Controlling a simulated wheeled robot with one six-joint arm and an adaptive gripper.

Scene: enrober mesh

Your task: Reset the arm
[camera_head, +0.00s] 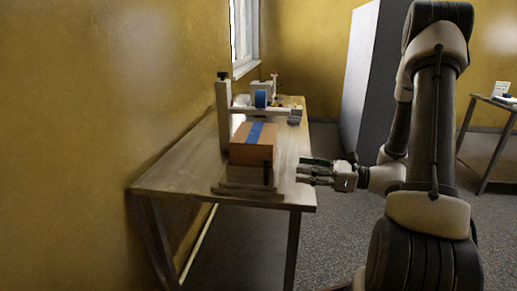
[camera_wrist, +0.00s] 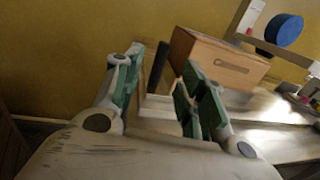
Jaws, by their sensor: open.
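My gripper (camera_head: 312,172) is at the right edge of the wooden table in the head view, its fingers pointing left. The box also shows in the wrist view (camera_wrist: 215,62), beyond the fingers and to the right. My arm stands upright at the right of the head view.
The table (camera_head: 170,178) stands along the yellow wall. A frame with an upright post (camera_head: 223,110) and a blue roll (camera_head: 260,99) is behind the box. A tall grey cabinet (camera_head: 368,75) stands further back. Another table (camera_head: 490,120) is at the far right. Open floor lies between.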

